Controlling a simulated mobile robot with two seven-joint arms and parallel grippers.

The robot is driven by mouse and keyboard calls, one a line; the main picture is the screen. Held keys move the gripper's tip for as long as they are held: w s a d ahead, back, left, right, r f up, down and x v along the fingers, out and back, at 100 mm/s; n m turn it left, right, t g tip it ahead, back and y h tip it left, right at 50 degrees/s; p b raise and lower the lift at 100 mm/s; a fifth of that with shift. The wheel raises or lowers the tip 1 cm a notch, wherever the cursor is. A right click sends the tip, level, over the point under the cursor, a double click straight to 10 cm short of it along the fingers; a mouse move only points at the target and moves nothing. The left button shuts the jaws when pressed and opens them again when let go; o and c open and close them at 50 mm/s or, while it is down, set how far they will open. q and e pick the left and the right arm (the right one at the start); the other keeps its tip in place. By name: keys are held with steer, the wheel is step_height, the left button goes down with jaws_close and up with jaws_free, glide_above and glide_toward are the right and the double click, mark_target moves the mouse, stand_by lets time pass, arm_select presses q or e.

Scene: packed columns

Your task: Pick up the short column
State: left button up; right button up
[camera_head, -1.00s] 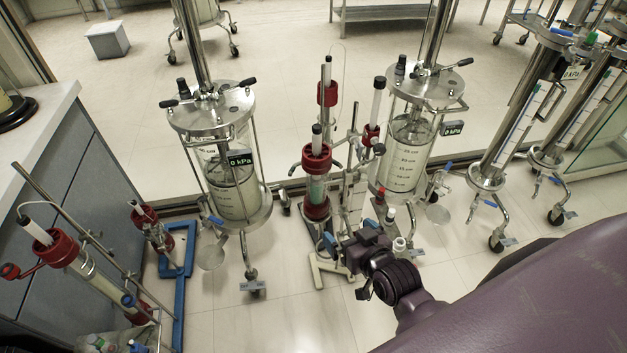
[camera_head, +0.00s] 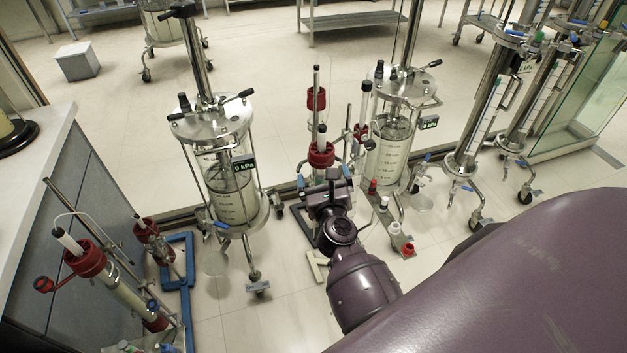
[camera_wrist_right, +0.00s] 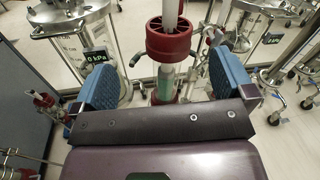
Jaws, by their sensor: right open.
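A short glass column with red caps stands upright in the middle of the head view, its red top cap (camera_head: 320,154) just beyond my right gripper (camera_head: 328,184), which hides its lower part. In the right wrist view the column's red cap (camera_wrist_right: 170,38) and its pale green glass tube lie ahead, between the blue finger pads of my open right gripper (camera_wrist_right: 165,82). The pads appear apart from the column. Taller red-capped columns (camera_head: 316,98) stand just behind and beside it. My left gripper is out of view.
Large clear cylinders with metal lids stand on either side, the left one (camera_head: 232,185) and the right one (camera_head: 388,155). Small bottles (camera_head: 396,230) stand on a base at the right. More red-capped columns (camera_head: 90,262) stand by the counter at left.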

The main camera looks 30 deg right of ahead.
mark_target(322, 152)
steer(key=w+d+m, duration=0.1)
steer(key=w+d, duration=0.1)
steer(key=w, duration=0.1)
steer(key=w+d+m, duration=0.1)
steer(key=shift+w+d+f+m, duration=0.1)
steer(key=shift+w+f+m, duration=0.1)
steer(key=shift+w+m, duration=0.1)
steer(key=w, duration=0.1)
steer(key=w+d+f, duration=0.1)
steer(key=w, duration=0.1)
steer(key=w+d+b, duration=0.1)
steer(key=shift+w+d+f, duration=0.15)
steer(key=shift+w+d, duration=0.15)
steer(key=shift+w, duration=0.1)
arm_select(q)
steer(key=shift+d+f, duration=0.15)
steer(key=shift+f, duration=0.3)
